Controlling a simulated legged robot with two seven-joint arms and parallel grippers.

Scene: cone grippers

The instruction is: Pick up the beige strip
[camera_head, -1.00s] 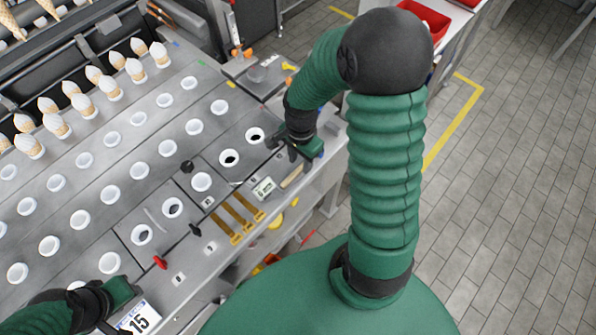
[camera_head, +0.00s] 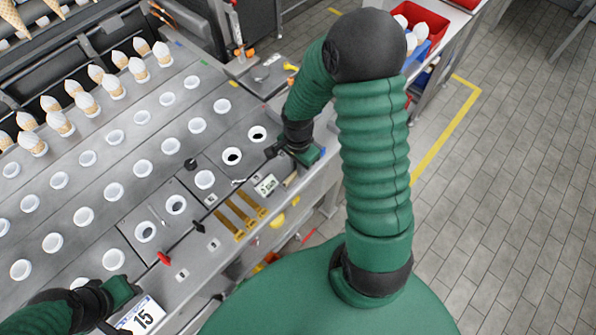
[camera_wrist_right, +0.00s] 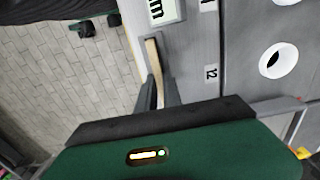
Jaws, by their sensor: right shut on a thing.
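The beige strip (camera_wrist_right: 152,52) is a thin, pale, narrow piece lying in a slot near the bench's edge. In the right wrist view its near end runs between the two dark fingers of my right gripper (camera_wrist_right: 160,92), which is shut on it. In the head view my right gripper (camera_head: 285,152) is low over the bench, and only a small part of the strip (camera_head: 290,180) shows below it. I cannot tell whether the strip is lifted. My left gripper (camera_head: 118,296) is at the lower left beside a white card marked 15 (camera_head: 140,318); its jaws are unclear.
The grey bench (camera_head: 125,180) has several white-rimmed holes. A small labelled card (camera_head: 266,185) and yellow-brown strips (camera_head: 240,216) lie near the gripped strip. A red-tipped tool (camera_head: 164,258) lies left of them. Cones with white tops stand at the far left.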

